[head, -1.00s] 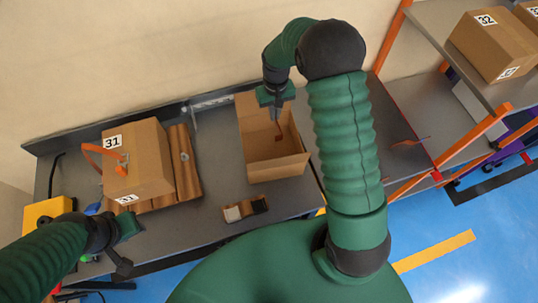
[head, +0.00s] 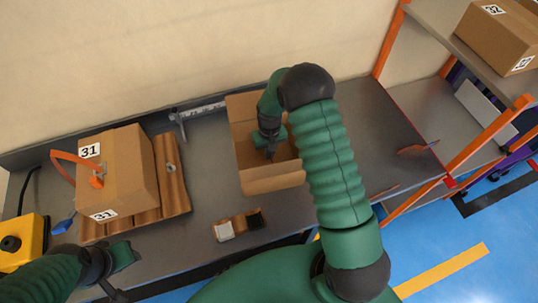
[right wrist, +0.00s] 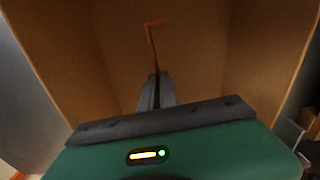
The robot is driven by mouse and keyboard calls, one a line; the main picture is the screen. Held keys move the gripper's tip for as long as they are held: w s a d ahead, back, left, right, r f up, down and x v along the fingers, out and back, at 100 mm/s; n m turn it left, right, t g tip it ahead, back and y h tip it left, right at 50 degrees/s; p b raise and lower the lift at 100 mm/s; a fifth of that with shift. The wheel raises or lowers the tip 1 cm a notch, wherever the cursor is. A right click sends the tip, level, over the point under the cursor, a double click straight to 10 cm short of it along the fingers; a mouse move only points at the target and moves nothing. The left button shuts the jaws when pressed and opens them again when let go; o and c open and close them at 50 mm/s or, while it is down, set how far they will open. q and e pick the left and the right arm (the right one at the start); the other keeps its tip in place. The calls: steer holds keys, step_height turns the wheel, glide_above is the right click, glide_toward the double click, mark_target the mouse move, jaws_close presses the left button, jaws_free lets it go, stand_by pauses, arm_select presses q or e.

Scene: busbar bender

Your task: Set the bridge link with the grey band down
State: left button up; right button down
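The bridge link is a thin copper-coloured bent strip; it shows in the right wrist view (right wrist: 151,40), sticking out beyond the fingertips. I cannot make out a grey band on it. My right gripper (head: 270,150) is down inside an open cardboard box (head: 272,184) on the bench. In the right wrist view its fingers (right wrist: 155,92) are close together on the link's near end, with the box walls around. Whether the link touches the box floor cannot be told. My left gripper (head: 122,262) is at the bench's front left, away from the box; its fingers are unclear.
A closed box marked 31 (head: 128,180) with an orange-handled tool on top stands left, beside brown corrugated sheets (head: 172,175). A small holder with white and black pads (head: 239,225) lies in front. Copper strips (head: 416,148) lie right. A shelf rack (head: 470,148) stands further right.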

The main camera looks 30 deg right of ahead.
steer(key=shift+f, duration=0.95)
steer(key=c, duration=1.6)
jaws_free()
step_height(320, 180, up, 12)
steer(key=shift+r+b, duration=0.15)
steer(key=shift+b, duration=0.3)
